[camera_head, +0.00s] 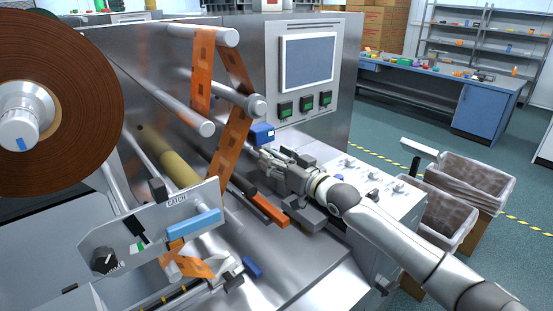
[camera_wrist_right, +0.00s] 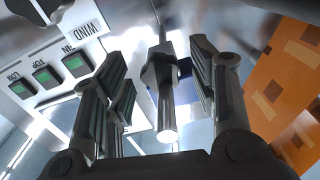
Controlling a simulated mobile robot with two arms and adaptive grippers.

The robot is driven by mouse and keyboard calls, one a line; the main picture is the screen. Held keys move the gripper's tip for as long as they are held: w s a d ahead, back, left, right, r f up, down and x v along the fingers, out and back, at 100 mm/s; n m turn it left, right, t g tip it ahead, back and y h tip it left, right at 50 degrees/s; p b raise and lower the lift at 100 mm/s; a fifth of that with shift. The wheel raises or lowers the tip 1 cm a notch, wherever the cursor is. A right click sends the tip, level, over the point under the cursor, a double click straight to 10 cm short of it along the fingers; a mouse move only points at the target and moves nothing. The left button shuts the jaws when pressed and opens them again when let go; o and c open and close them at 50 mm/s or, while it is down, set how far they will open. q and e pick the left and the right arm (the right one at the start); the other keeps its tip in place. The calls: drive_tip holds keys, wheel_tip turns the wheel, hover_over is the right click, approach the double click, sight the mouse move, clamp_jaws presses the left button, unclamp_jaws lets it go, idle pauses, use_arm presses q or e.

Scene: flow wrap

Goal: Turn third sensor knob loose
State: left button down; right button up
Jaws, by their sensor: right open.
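My right gripper (camera_head: 272,160) reaches in from the right in the head view, close below a small blue block (camera_head: 262,133) on the machine, which looks like a sensor. In the right wrist view, a dark knob-like part (camera_wrist_right: 160,72) on a thin rod, with a bright round end, stands between the open fingers. I see gaps on both sides of it. A dark blue patch shows behind it. In the head view the gripper hides this part. The pictures do not show which sensor it belongs to. My left gripper is not in view.
An orange printed film (camera_head: 235,130) runs over rollers left of the gripper, and shows close on the right in the wrist view. A panel with a screen (camera_head: 309,62) and green buttons (camera_head: 285,109) stands behind. A control box with knobs (camera_head: 372,180) lies beneath my right arm.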

drive_tip(key=shift+c, duration=0.3)
drive_tip(key=c, duration=1)
drive_tip(key=shift+o, duration=0.2)
drive_tip(key=shift+n+b, duration=0.75)
drive_tip(key=shift+n, duration=2.75)
